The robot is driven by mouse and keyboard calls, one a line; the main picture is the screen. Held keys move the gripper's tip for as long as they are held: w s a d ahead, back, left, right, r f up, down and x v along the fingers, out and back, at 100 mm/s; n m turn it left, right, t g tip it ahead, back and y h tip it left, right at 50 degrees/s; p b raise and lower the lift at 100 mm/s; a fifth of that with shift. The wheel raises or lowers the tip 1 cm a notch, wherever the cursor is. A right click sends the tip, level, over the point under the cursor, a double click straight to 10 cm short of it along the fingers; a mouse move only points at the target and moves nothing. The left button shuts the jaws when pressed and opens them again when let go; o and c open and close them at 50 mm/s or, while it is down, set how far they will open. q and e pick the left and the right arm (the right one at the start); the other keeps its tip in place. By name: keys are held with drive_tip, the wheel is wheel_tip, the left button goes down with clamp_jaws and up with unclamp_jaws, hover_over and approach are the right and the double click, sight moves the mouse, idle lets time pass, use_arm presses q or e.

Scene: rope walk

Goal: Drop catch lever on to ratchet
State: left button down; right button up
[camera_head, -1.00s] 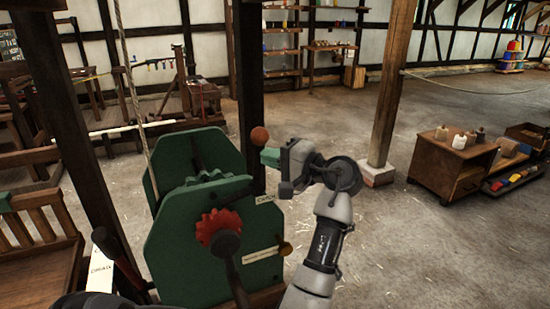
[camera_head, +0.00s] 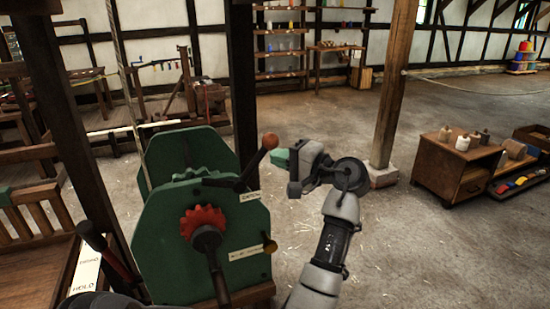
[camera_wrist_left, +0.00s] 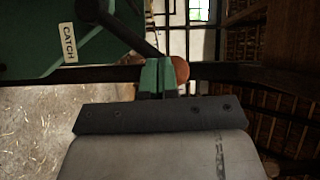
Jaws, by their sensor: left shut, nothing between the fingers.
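The catch lever (camera_head: 256,163) is a dark bar with an orange-red ball knob, leaning up and right from its pivot on the green winch frame (camera_head: 165,250). Its short dark arm points left above the red toothed ratchet wheel (camera_head: 203,221), with a visible gap. A "CATCH" label (camera_head: 250,196) sits beside the pivot and also shows in the left wrist view (camera_wrist_left: 68,43). My left gripper (camera_head: 280,158) is shut and empty, its green fingertips just right of and below the knob. In the left wrist view the fingertips (camera_wrist_left: 157,78) partly cover the knob (camera_wrist_left: 181,70); contact is unclear. My right gripper is out of view.
A dark crank (camera_head: 213,255) sticks out before the ratchet wheel. A brass knob (camera_head: 270,246) is low on the frame's right. Another lever with a white label (camera_head: 86,270) stands at the lower left. A wooden post (camera_head: 393,90) and cabinet (camera_head: 455,165) stand right, with open floor between.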

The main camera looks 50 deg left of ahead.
use_arm(q)
drive_tip(key=d+b, duration=0.1)
drive_tip(key=d, duration=0.6)
drive_tip(key=shift+w+d+f, duration=0.15)
drive_tip(key=shift+w+f, duration=0.05)
drive_tip(key=shift+w, duration=0.2)
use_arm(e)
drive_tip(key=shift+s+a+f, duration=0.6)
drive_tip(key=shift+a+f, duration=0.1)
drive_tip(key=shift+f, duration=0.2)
